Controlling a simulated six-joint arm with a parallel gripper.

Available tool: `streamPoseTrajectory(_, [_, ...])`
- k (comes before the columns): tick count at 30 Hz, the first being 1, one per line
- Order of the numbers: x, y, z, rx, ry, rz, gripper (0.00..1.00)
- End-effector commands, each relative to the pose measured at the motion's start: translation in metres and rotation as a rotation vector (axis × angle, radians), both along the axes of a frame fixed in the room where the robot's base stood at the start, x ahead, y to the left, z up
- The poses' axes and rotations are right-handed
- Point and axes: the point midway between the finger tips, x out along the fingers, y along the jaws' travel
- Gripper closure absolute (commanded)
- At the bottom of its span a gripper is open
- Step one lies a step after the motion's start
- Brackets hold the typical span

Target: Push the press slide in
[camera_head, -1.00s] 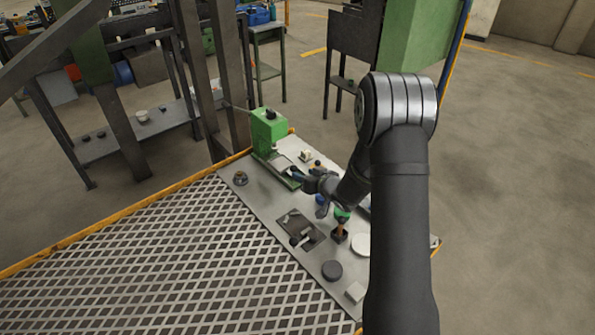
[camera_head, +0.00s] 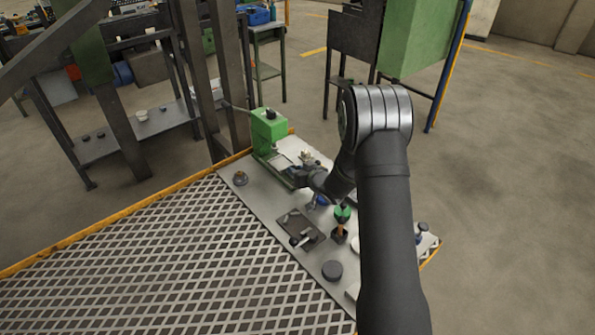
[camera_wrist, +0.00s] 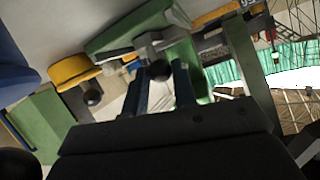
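The green press (camera_head: 268,132) stands at the far end of the grey bench plate, with its pale slide (camera_head: 287,150) low in front of it. My gripper (camera_head: 296,176) is beside the press's front and hides part of the slide area. In the wrist view, the two fingers of my gripper (camera_wrist: 160,82) stand apart. A dark round knob (camera_wrist: 160,70) shows in the gap near their tips, in front of green metal (camera_wrist: 125,40). I cannot tell whether the fingers touch the knob.
A dark tray with a handle (camera_head: 302,228), a green-topped tool (camera_head: 342,214) and a black disc (camera_head: 332,271) are on the bench plate. A yellow-edged grating (camera_head: 170,265) lies to the left.

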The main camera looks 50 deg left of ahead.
Motion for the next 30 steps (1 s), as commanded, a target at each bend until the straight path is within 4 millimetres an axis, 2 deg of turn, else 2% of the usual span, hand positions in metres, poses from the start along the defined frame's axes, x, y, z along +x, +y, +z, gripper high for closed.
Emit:
streamPoseTrajectory(4, [0.0,0.005,0.0,0.0,-0.001,0.001,1.0])
streamPoseTrajectory(9, [0.0,0.029,0.0,0.0,-0.002,0.002,1.0])
streamPoseTrajectory(12, [0.0,0.037,0.0,0.0,0.0,0.001,1.0])
streamPoseTrajectory(20, [0.0,0.039,0.001,0.002,-0.001,0.001,1.0])
streamPoseTrajectory(21, [0.0,0.039,0.001,0.002,-0.001,0.001,0.71])
streamPoseTrajectory(24, [-0.001,0.039,0.001,0.002,-0.001,0.001,0.54])
streamPoseTrajectory(30, [0.0,0.038,0.0,0.001,0.0,0.001,0.54])
